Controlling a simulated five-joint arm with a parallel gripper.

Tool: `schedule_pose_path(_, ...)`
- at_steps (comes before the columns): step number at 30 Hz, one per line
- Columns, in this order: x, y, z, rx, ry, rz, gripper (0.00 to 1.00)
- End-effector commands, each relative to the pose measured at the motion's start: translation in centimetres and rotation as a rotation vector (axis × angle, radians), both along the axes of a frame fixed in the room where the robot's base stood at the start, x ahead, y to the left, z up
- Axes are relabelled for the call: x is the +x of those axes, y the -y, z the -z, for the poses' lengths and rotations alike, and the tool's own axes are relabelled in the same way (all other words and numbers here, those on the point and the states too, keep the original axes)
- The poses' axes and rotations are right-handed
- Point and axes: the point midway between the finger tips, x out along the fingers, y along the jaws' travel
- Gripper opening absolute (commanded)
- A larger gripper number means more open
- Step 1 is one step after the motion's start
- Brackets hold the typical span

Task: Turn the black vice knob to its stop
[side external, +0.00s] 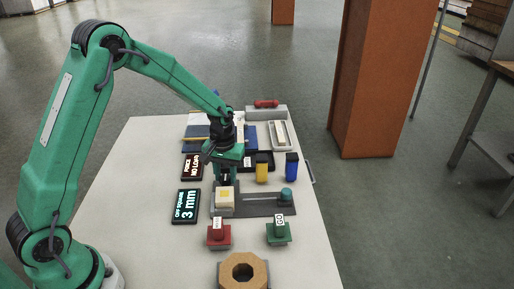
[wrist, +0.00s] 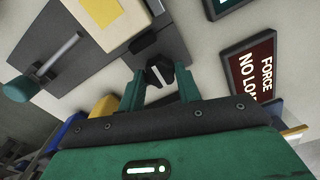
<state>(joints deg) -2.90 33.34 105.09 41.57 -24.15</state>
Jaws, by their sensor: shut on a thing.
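The black vice knob (wrist: 158,74) is between the two green fingers of my gripper (wrist: 161,82) in the wrist view, with a pale mark across its face. My gripper (side external: 225,179) is shut on it, pointing down at the far side of the vice. In the side view the knob is mostly hidden by the fingers and the block. The vice's grey base (side external: 255,208) carries a cream block (side external: 224,202) with a yellow square on top. A teal knob (side external: 286,194) stands at the right end, beside a thin rod.
Yellow (side external: 262,168) and blue (side external: 292,167) blocks stand behind the vice. Red (side external: 219,235) and green (side external: 278,234) blocks and a wooden ring (side external: 262,271) are in front.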

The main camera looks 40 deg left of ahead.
Motion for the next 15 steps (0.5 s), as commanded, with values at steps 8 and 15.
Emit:
schedule_pose_path(8,0.01,0.0,-0.07,0.0,0.0,0.001,0.43)
schedule_pose_path(15,0.04,0.0,-0.56,0.0,0.001,0.001,0.43)
